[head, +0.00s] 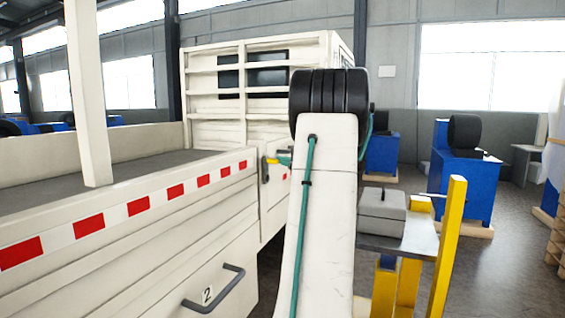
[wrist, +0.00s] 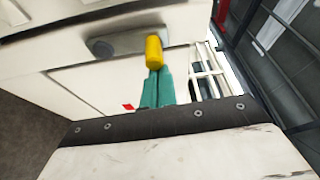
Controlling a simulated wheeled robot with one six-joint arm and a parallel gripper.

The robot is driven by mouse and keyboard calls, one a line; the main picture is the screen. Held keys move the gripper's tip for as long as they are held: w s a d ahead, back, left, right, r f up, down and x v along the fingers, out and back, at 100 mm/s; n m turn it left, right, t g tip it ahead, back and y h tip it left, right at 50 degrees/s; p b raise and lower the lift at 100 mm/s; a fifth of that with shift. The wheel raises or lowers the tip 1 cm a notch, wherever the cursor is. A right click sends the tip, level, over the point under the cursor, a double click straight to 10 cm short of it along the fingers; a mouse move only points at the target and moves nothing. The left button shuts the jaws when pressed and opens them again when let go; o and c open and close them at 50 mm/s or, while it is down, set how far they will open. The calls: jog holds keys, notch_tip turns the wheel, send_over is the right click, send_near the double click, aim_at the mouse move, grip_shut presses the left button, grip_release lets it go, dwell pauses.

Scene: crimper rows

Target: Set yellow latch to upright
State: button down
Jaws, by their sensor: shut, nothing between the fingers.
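The yellow latch (head: 265,170) is on the white side of the truck, near the rear end of the side panel. In the wrist view its yellow grip (wrist: 154,52) stands out from the end of a grey lever (wrist: 118,44) that lies roughly sideways across the picture. My gripper (wrist: 155,75) has teal fingers, shut and empty. Its tips are right at the yellow grip's lower end in the wrist view; I cannot tell whether they touch. In the head view my gripper (head: 284,158) shows just right of the latch, partly hidden by my arm.
The white truck bed (head: 120,215) with a red-and-white strip fills the left. A dark handle (head: 215,290) juts from its side, by a label "2". Right of my arm stand a grey box (head: 382,205) on a table and yellow posts (head: 448,240).

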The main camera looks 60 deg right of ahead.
jog(key=d, duration=0.4)
jog(key=v, duration=0.9)
jog(key=shift+s+a, duration=0.15)
jog(key=shift+s, duration=0.25)
jog(key=shift+r, duration=0.1)
